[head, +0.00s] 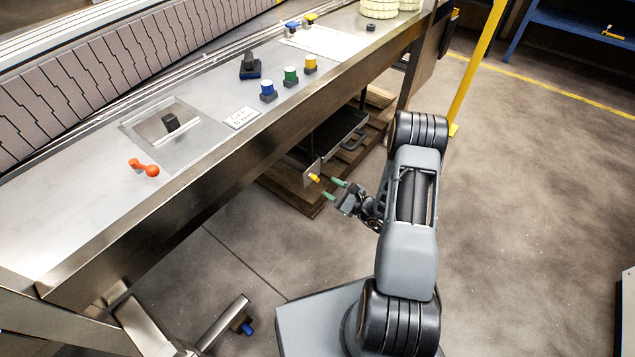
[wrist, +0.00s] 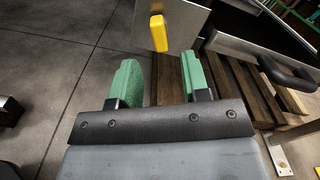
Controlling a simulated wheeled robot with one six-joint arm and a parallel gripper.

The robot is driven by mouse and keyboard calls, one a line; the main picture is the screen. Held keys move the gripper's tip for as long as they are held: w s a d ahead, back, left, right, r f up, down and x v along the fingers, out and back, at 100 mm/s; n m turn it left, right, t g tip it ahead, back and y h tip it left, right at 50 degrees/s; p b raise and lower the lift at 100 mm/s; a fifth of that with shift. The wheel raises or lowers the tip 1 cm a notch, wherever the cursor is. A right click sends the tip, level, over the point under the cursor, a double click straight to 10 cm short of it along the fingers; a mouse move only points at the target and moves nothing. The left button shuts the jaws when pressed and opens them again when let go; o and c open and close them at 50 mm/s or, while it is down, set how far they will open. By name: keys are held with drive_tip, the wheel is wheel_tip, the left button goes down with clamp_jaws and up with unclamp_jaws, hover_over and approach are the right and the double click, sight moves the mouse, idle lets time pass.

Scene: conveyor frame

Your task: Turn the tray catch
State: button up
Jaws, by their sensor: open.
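The yellow tray catch (head: 314,177) is a small bar on a metal plate below the conveyor frame. In the wrist view the catch (wrist: 158,33) stands nearly upright in the picture, just beyond the fingertips and between their lines. My gripper (head: 334,189) has green fingers, which also show in the wrist view (wrist: 159,64). It is open and empty, a short way from the catch, and no contact shows. The tray (head: 322,140) is dark, with a black handle (wrist: 288,75) to the right of the catch.
A wooden pallet (wrist: 228,85) lies beneath the tray. The conveyor frame's front edge (head: 215,165) runs above it. On its top are an orange lever (head: 145,167), a black knob (head: 170,122) and several coloured buttons. Open floor (head: 530,190) lies to the right.

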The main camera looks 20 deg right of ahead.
sight(318, 180)
drive_tip(key=shift+b+x, duration=0.55)
drive_tip(key=shift+x, duration=2.55)
clamp_jaws()
